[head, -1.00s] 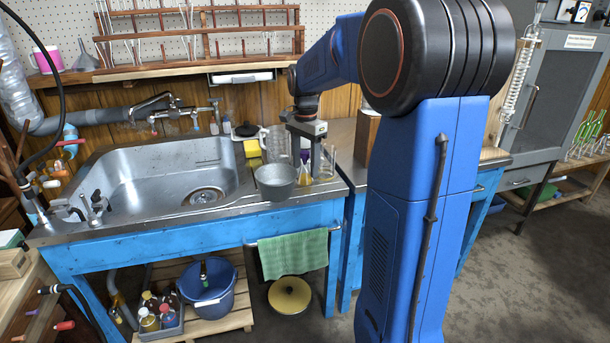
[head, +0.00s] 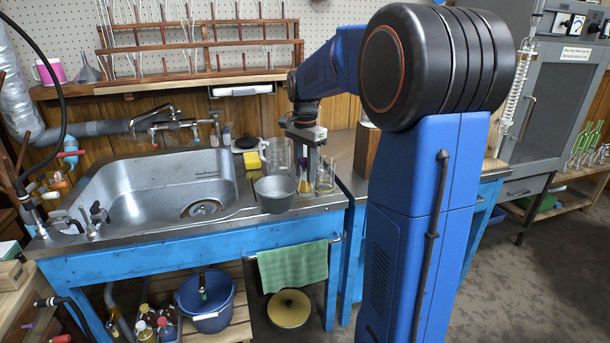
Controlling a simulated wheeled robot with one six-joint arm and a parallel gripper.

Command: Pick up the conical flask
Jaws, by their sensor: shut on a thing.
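The conical flask (head: 304,185) is small clear glass with yellow liquid low in it. It stands upright at the front right of the sink counter. My gripper (head: 306,172) points down over it, with its jaws shut on the flask's upper part. The fingers hide most of the neck, so the exact contact is not clear. The flask's base appears to be at counter level; I cannot tell if it touches.
A grey metal bowl (head: 274,194) is close on the left, and a clear glass vessel (head: 325,178) close on the right. A glass beaker (head: 277,155) and yellow sponge (head: 252,160) are behind. The sink (head: 150,190) lies left.

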